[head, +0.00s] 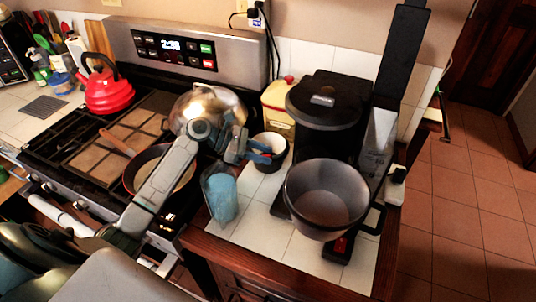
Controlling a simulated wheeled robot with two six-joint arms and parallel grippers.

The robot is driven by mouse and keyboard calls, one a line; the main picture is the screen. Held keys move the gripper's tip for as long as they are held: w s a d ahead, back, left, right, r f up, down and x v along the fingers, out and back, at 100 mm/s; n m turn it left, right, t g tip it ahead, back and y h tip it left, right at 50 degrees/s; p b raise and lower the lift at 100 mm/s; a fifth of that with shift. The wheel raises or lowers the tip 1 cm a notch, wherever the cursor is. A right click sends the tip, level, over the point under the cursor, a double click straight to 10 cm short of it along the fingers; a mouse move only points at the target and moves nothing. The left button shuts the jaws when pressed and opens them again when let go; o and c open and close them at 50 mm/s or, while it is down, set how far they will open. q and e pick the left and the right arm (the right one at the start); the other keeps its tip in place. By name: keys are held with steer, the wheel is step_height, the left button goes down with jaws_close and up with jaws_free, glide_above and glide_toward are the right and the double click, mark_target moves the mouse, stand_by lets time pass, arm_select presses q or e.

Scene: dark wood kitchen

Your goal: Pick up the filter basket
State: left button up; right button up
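The filter basket (325,196) is a dark grey, round, open-topped bowl. It sits at the front of the black coffee maker (325,98), below its round top and above its base. It looks empty. My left gripper (269,153) is to the left of the basket and behind it, apart from it. Its blue fingers are spread with a gap between them, over or beside a small white cup with a dark inside (271,139). Whether they touch the cup cannot be told. My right gripper does not show.
A blue translucent cup (221,194) stands left of the basket on the white tiled counter (269,238). A yellow container (279,103) is behind. The stove at left holds a pan (160,168), a shiny metal pot (207,104) and a red kettle (106,90).

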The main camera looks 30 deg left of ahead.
arm_select(q)
steer(key=shift+x, duration=0.8)
steer(key=shift+a, duration=0.1)
steer(key=shift+c, duration=0.4)
steer(key=shift+s, duration=0.1)
jaws_close()
